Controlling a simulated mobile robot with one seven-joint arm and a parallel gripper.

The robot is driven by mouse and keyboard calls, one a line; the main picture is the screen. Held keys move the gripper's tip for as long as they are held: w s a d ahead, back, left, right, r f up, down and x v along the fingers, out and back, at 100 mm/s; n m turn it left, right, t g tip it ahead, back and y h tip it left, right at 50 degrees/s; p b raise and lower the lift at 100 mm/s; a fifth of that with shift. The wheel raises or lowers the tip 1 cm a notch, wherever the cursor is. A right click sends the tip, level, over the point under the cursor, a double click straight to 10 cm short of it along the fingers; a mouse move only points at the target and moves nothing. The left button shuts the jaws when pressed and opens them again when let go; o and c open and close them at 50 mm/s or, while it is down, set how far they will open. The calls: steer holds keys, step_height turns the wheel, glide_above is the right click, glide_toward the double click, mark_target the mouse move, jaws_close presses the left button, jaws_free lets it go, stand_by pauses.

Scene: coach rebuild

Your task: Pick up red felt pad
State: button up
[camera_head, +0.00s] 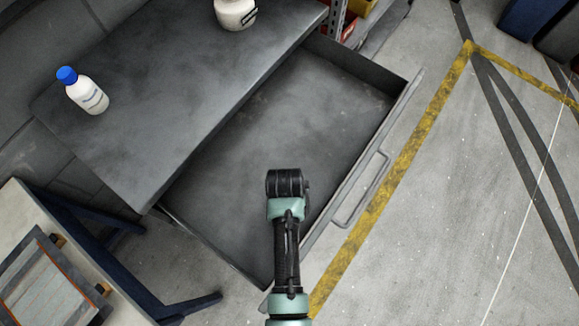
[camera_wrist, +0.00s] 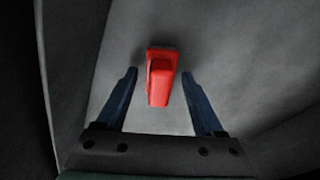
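The red felt pad (camera_wrist: 161,79) shows in the wrist view as a red block with a raised narrower part and a dark edge at its far end. It lies on the grey floor of the open drawer (camera_head: 270,125). My gripper (camera_wrist: 160,74) is open, with one dark blue finger on each side of the pad. Gaps show between both fingers and the pad, and nothing is held. In the head view my arm reaches over the drawer and hides the pad and my fingers.
The drawer's front wall and handle (camera_head: 362,190) are at the right, and its side wall (camera_wrist: 70,75) is close by in the wrist view. A blue-capped white bottle (camera_head: 87,92) and a white jar (camera_head: 235,12) stand on the dark worktop (camera_head: 165,95). The drawer floor beyond my arm is bare.

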jaws_close()
steer(key=shift+r, duration=0.1)
step_height(320, 180, up, 10)
steer(key=shift+f+p, duration=0.1)
steer(key=shift+p, duration=0.3)
steer(key=shift+c, duration=2.3)
jaws_free()
jaws_close()
